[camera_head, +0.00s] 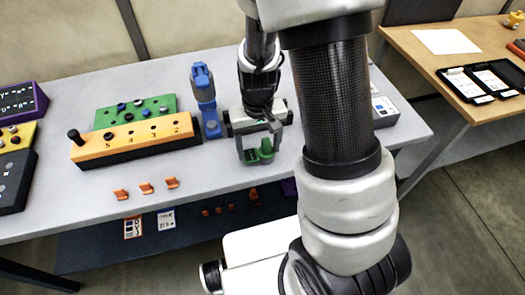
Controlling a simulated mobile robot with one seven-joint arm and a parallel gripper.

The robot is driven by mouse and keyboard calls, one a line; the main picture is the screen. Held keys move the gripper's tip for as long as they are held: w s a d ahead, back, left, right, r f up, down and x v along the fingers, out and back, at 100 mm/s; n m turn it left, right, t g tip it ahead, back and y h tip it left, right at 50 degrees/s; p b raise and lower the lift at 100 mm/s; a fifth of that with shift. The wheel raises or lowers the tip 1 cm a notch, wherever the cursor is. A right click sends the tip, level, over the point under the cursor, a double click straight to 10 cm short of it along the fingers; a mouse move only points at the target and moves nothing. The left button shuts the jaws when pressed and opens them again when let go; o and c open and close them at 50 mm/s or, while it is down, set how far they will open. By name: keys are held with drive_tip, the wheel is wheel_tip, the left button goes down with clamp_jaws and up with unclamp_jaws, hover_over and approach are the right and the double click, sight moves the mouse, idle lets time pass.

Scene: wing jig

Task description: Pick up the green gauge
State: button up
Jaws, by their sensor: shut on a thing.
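The green gauge (265,149) is a small green piece between the fingers of my gripper (256,152), near the front half of the grey table. My gripper points down and is shut on the gauge. The fingers hide part of the gauge, and I cannot tell whether it touches the table.
A blue stand (204,92) is close left of my gripper. Left of it are a yellow block with numbered holes (127,137) and a green board (158,103). Several orange pieces (146,187) lie in front. A wooden table (428,55) stands at right.

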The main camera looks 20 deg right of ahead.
sight(259, 152)
drive_tip(key=shift+r, duration=0.15)
wheel_tip(259, 152, up, 10)
drive_tip(key=p, duration=0.1)
idle(0.7)
